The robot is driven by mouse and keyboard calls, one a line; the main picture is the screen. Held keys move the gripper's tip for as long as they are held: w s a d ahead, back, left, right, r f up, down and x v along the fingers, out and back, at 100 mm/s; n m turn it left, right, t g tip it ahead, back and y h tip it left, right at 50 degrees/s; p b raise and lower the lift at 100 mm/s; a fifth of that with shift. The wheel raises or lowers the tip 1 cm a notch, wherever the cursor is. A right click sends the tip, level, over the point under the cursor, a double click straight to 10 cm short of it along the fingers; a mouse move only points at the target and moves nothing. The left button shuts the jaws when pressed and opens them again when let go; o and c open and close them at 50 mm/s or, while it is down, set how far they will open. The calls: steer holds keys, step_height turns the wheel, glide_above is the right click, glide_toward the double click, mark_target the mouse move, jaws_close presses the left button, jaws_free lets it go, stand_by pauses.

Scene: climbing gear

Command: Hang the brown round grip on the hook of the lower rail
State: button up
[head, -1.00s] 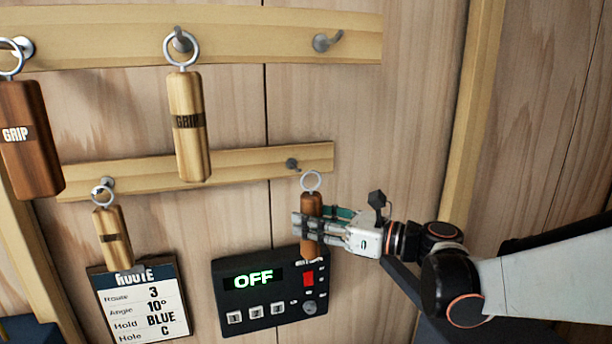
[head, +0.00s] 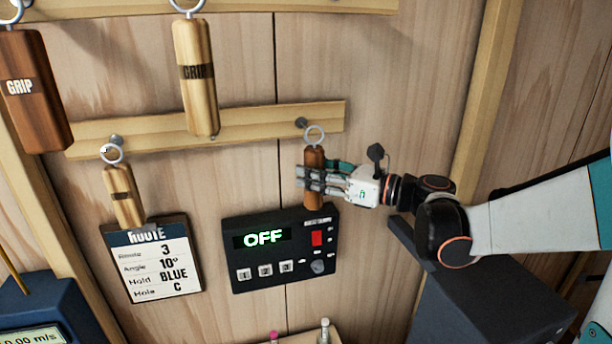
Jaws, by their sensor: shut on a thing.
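The brown round grip (head: 314,163) is upright with its metal ring (head: 315,135) at the top. My gripper (head: 318,181) is shut around its middle from the right side. The lower rail (head: 240,123) is a light wooden strip with a bare hook (head: 301,123) near its right end. The ring is just below and right of this hook in the picture. Whether the ring touches the hook, or how far in front of it the ring is, I cannot tell.
A light wooden grip (head: 124,195) hangs on the lower rail's left hook. A larger pale grip (head: 197,80) and a dark brown grip (head: 35,90) hang higher up. A black OFF panel (head: 283,282) and a route card (head: 154,263) are below the rail.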

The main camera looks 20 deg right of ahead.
steer(key=shift+w+f+b, duration=0.2)
steer(key=shift+w+b, duration=0.05)
steer(key=shift+w, duration=0.7)
steer(key=shift+w+f+b, duration=0.25)
steer(key=shift+w+b, duration=0.05)
steer(key=shift+w, duration=0.65)
steer(key=shift+w+f+b, duration=0.2)
steer(key=shift+w+b, duration=0.05)
steer(key=shift+w, duration=0.7)
steer(key=o, duration=1.2)
steer(key=shift+o, duration=0.2)
